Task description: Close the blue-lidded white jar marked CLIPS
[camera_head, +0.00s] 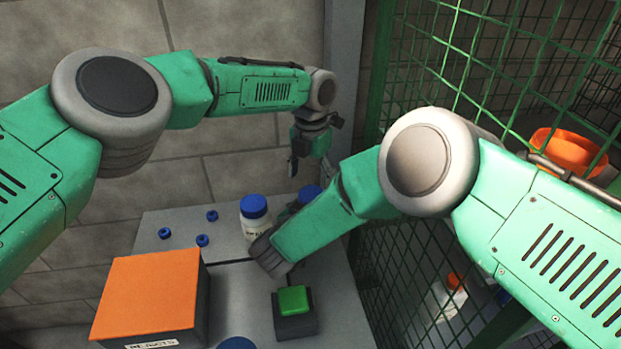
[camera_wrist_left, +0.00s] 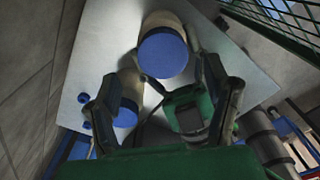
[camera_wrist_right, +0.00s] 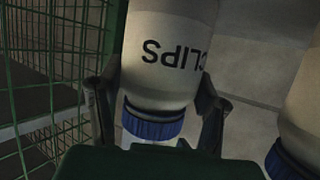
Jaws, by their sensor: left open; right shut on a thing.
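The white jar marked CLIPS (camera_wrist_right: 165,50) shows upside down in the right wrist view, with a ridged blue lid (camera_wrist_right: 152,124) at its neck. My right gripper (camera_wrist_right: 155,92) is shut around this jar. In the head view my right arm hides most of the jar, and only its blue lid (camera_head: 310,193) shows clearly. My left gripper (camera_head: 308,150) is open and empty, above the jars. The left wrist view shows the CLIPS jar's lid (camera_wrist_left: 163,54) below and ahead of its fingers. I cannot tell how tightly the lid sits.
A second blue-lidded white jar (camera_head: 254,222) stands just left. Small blue rings (camera_head: 202,240) lie on the grey table (camera_head: 170,222). An orange-topped box (camera_head: 150,290) and a green button (camera_head: 293,300) stand in front. A green mesh fence (camera_head: 400,270) borders the right side.

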